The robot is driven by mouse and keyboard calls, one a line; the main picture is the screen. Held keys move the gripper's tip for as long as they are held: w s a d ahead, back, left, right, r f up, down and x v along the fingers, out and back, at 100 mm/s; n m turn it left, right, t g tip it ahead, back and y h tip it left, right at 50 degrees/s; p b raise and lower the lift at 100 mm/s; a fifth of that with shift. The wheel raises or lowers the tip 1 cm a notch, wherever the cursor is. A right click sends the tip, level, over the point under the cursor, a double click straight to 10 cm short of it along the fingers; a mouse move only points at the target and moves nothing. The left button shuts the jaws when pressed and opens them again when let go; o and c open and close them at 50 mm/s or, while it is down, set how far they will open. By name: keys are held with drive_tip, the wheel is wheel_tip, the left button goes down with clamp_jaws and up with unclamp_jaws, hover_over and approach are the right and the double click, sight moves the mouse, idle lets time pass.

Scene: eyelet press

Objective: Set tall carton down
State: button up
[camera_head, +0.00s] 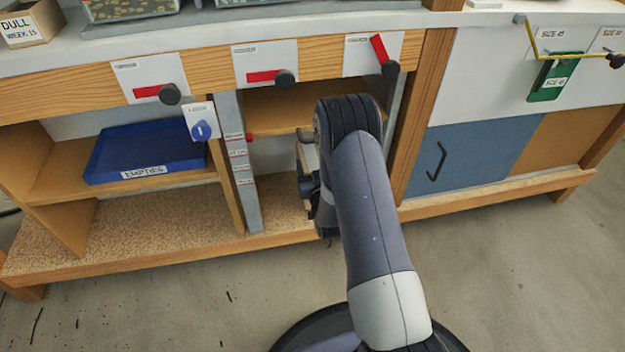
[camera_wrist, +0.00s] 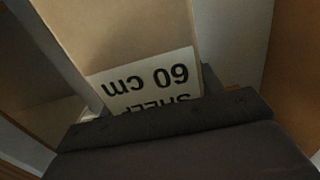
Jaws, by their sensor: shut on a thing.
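The tall carton is the beige upright thing (camera_wrist: 120,35) in the wrist view, with a white label reading "60 cm" upside down against its face; a second word is partly cut off. My gripper, the dark shape (camera_wrist: 170,125) across the bottom of that view, is shut on it. In the head view my gripper (camera_head: 309,187) is at the opening of the middle bay, mostly behind my arm. Only a narrow pale edge beside it may be the carton. The carton's base is hidden, so I cannot tell if it touches a surface.
The middle bay has a wooden shelf (camera_head: 282,112) and a grey post (camera_head: 239,170) with small labels and a red marker at left. A blue EMPTIES tray (camera_head: 112,153) sits in the left bay. A blue door (camera_head: 462,155) is at right. The floor in front is clear.

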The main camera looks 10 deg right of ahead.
drive_tip(key=shift+f+b, duration=0.75)
drive_tip(key=shift+f, duration=1.2)
drive_tip(key=o, duration=1.6)
drive_tip(key=s+p, duration=0.3)
drive_tip(key=s, duration=0.9)
drive_tip(key=shift+p, duration=0.3)
drive_tip(key=shift+w, duration=0.1)
